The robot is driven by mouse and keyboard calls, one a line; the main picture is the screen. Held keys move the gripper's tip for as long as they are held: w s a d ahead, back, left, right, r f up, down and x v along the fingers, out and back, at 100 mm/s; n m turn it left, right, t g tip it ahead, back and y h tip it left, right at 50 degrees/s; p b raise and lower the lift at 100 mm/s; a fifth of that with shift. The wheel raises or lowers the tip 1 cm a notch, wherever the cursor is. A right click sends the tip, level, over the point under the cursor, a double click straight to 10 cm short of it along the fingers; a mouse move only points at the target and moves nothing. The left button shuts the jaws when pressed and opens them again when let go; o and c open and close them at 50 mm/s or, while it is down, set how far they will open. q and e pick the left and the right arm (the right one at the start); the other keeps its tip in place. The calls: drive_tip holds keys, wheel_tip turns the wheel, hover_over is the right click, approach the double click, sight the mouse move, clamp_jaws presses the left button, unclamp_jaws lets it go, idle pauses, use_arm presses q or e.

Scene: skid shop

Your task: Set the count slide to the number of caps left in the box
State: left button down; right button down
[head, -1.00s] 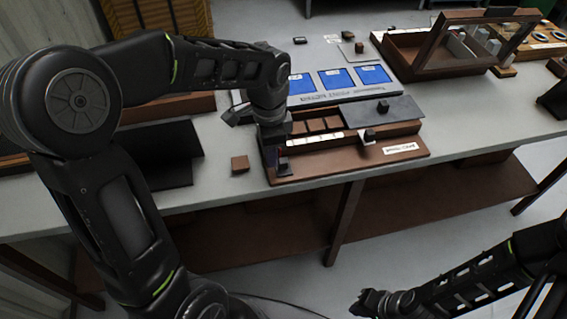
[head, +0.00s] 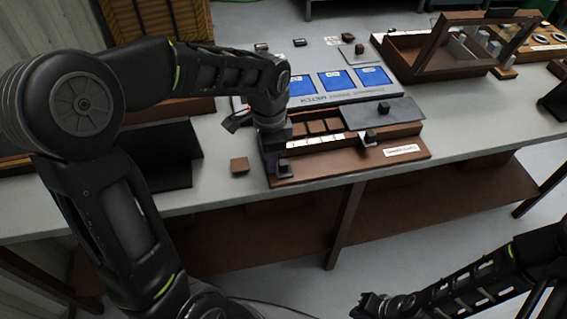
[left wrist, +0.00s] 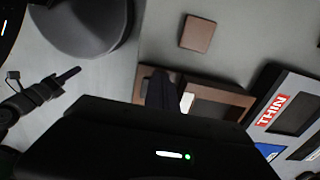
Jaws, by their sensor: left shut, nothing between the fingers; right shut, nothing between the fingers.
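The brown box (head: 395,131) stands on a wooden base on the table, with several brown caps (head: 318,127) in its open left part. A grey lid (head: 405,109) with a dark knob covers its right part. A white numbered strip (head: 318,139) runs along the front; its figures are too small to read. A dark-knobbed slider (head: 368,139) sits at the strip's right end, and another small dark piece (head: 284,170) lies at the base's left front. My left gripper (head: 273,163) is shut, at the base's left end; its fingers (left wrist: 160,90) also show in the left wrist view. My right gripper (head: 373,304) is shut, away from the table.
A loose brown block (head: 239,165) lies left of the base. Behind is a panel with blue squares (head: 337,79). A brown tilted-frame case (head: 450,45) stands at the back right. A black stand (head: 170,155) is at the left. The table front right is clear.

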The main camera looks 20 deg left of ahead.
sight(286, 161)
use_arm(q)
drive_tip(key=shift+w+d+r, duration=0.1)
idle(0.4)
drive_tip(key=shift+w+d, duration=0.5)
drive_tip(key=shift+d, duration=0.2)
drive_tip(key=shift+w+d, duration=0.5)
drive_tip(key=shift+d, duration=0.15)
drive_tip(key=shift+w+d+p, duration=0.1)
drive_tip(key=shift+p, duration=0.2)
drive_tip(key=shift+w+d, duration=0.5)
drive_tip(key=shift+d, duration=0.15)
drive_tip(key=shift+w+d, duration=0.45)
drive_tip(key=shift+d, duration=0.2)
drive_tip(key=shift+w+d+p, duration=0.6)
drive_tip(key=shift+w+d, duration=0.55)
drive_tip(key=shift+d, duration=0.3)
idle(0.4)
drive_tip(key=shift+s+a, duration=0.25)
drive_tip(key=shift+a, duration=0.1)
idle(0.4)
